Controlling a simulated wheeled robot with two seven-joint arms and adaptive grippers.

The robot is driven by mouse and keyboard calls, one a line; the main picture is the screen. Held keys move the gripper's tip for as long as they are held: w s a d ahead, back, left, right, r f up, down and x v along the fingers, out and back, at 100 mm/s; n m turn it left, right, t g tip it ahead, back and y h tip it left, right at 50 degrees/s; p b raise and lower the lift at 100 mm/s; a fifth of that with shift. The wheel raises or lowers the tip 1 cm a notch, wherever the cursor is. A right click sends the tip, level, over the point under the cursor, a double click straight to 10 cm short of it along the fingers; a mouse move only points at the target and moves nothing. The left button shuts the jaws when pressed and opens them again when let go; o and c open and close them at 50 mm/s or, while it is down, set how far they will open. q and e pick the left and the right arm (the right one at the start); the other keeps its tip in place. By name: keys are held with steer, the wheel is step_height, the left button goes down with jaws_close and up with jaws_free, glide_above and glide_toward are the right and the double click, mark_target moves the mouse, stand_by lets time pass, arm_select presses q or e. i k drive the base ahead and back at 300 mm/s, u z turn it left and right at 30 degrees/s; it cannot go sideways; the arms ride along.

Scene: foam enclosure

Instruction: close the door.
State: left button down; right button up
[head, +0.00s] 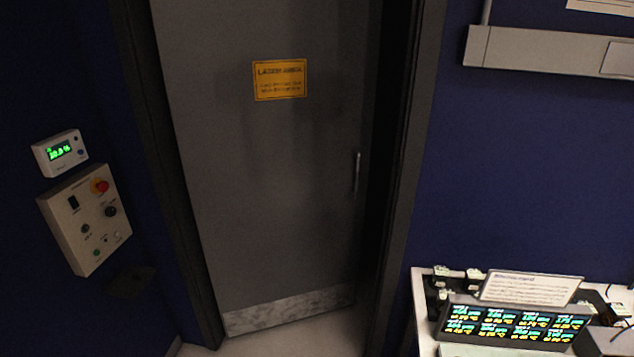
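The grey door (265,200) stands in a dark frame (405,140) in the middle of the head view. It carries an orange warning sign (279,80) high up, a slim vertical metal handle (357,174) near its right edge and a scuffed metal kick plate (288,308) along the bottom. A dark strip shows between the door's right edge and the frame, and the door's lower edge runs at an angle to the opening, so it appears ajar, its right side farther from me. Neither of my grippers is in view.
On the blue wall at left hang a small green-lit display (60,152) and a control box (86,219) with a red button. At lower right a white bench (419,300) holds a lit readout panel (515,324) and a sign. Pale floor (300,338) before the door is clear.

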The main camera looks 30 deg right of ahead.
mark_target(271, 102)
steer(key=u, duration=0.05)
steer(key=i, duration=1)
steer(key=z, duration=0.65)
steer(key=i, duration=0.5)
steer(key=z, duration=1)
steer(key=i, duration=1.5)
steer(key=z, duration=0.15)
